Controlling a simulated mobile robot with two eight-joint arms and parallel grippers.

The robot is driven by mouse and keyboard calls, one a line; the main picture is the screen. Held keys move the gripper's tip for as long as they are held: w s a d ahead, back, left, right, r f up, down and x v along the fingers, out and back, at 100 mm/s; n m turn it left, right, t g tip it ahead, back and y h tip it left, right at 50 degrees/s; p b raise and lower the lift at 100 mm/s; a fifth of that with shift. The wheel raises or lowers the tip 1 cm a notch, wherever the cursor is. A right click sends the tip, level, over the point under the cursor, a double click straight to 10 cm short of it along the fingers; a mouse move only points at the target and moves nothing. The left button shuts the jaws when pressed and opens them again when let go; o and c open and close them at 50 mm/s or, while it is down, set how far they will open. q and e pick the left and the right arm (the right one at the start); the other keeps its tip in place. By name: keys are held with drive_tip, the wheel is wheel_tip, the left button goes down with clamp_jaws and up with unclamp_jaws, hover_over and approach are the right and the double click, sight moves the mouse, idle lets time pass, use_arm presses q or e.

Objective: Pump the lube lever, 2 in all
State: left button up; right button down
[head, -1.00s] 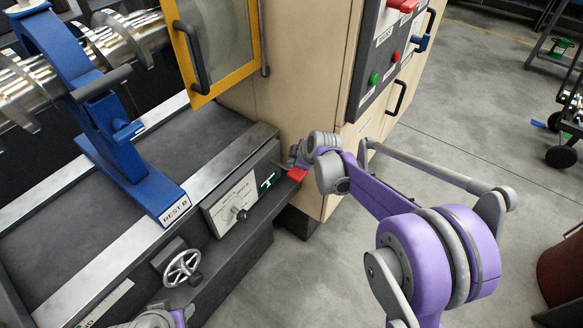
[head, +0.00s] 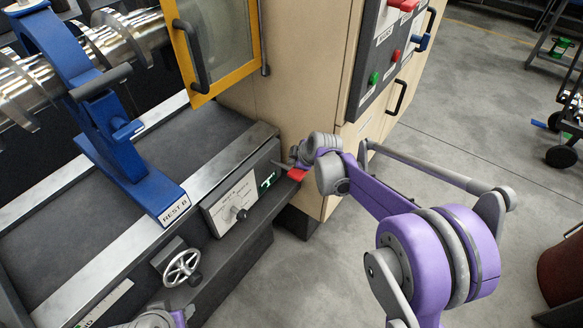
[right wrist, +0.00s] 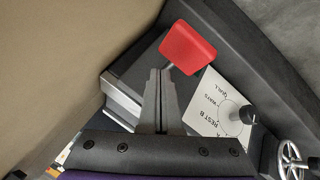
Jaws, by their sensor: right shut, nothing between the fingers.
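The lube lever ends in a red paddle (head: 296,174) at the far right end of the machine's front face. In the right wrist view the red paddle (right wrist: 188,48) is large, just right of the fingertips, with part of its grey stem showing. My right gripper (head: 279,164) is shut and empty, its fingers pointing left just above the paddle. In the right wrist view its fingertips (right wrist: 160,73) lie together beside the stem; I cannot tell whether they touch it. Part of my left arm shows at the bottom edge; its fingers are out of view.
A white selector plate (head: 230,203) with a knob and a handwheel (head: 182,267) are left of the lever. The blue rest (head: 120,150) stands on the machine bed. The beige cabinet (head: 300,80) is close behind my right gripper.

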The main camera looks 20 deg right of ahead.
sight(291, 168)
drive_tip(key=shift+s+d+f+b, duration=0.1)
drive_tip(key=shift+f+b, duration=0.4)
drive_tip(key=shift+f, duration=0.35)
drive_tip(key=shift+s+d+f+b, duration=0.1)
drive_tip(key=shift+f+b, duration=0.4)
drive_tip(key=shift+f, duration=0.3)
idle(1.3)
idle(0.5)
drive_tip(key=shift+w+a+r+p, duration=0.1)
drive_tip(key=shift+w+r+p, duration=0.05)
drive_tip(key=shift+r+p, duration=0.7)
drive_tip(key=shift+w+a+r+p, duration=0.1)
drive_tip(key=shift+r+p, duration=0.4)
drive_tip(key=shift+r, duration=0.55)
drive_tip(key=shift+r, duration=0.1)
drive_tip(key=shift+w+a+r+p, duration=0.1)
drive_tip(key=shift+w+r+p, duration=0.05)
drive_tip(key=shift+r+p, duration=0.9)
drive_tip(key=shift+w+a+r+p, duration=0.15)
drive_tip(key=shift+r+p, duration=0.5)
drive_tip(key=shift+r, duration=0.75)
drive_tip(key=shift+f, duration=0.1)
